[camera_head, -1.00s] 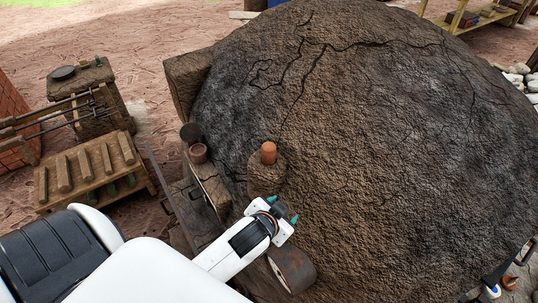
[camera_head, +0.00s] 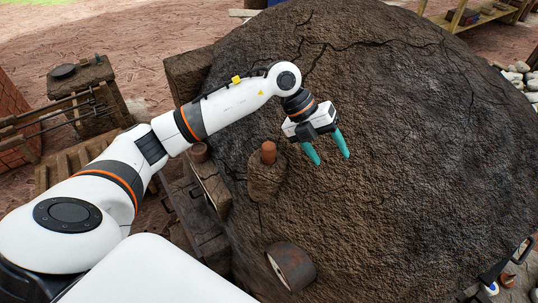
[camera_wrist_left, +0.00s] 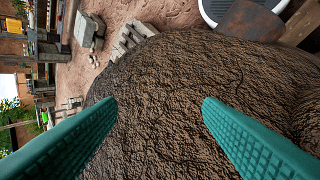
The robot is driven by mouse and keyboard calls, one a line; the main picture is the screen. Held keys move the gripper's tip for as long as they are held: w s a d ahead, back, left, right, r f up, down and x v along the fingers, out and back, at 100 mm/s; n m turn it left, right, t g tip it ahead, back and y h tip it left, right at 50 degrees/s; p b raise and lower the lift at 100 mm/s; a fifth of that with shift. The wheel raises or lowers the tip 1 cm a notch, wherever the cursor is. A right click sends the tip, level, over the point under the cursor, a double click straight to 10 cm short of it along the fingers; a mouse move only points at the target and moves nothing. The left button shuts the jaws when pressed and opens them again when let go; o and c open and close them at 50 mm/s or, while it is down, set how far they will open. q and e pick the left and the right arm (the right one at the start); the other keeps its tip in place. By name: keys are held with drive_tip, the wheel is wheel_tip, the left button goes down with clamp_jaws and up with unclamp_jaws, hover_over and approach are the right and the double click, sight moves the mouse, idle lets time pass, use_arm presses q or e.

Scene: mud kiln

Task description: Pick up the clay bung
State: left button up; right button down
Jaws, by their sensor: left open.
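The clay bung (camera_head: 268,152) is a small orange-brown plug. It stands upright in a mud-coloured stub (camera_head: 266,180) on the near left flank of the big domed mud kiln (camera_head: 400,130). My left gripper (camera_head: 332,160) is open and empty, with its teal fingers pointing down over the dome just right of the bung, apart from it. In the left wrist view the open fingers (camera_wrist_left: 160,110) have only the rough brown kiln surface between them. I cannot make out the bung there. My right gripper does not show.
Pale stones (camera_head: 520,75) lie at the right edge.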

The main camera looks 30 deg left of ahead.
use_arm(q)
drive_tip(key=a+r+n+y, duration=0.3)
drive_tip(key=a+y, duration=0.4)
drive_tip(key=a, duration=0.9)
drive_tip(key=g+p, duration=0.1)
drive_tip(key=p, duration=0.1)
hover_over(269, 144)
drive_tip(key=shift+y, duration=0.3)
drive_tip(key=f, duration=0.6)
drive_tip(key=shift+s+f, duration=0.1)
drive_tip(key=shift+s, duration=0.2)
wheel_tip(269, 144, down, 5)
drive_tip(key=p, duration=0.2)
drive_tip(key=shift+w+p, duration=0.15)
drive_tip(key=shift+p, duration=0.25)
drive_tip(key=shift+f, duration=0.25)
drive_tip(key=c, duration=1.2)
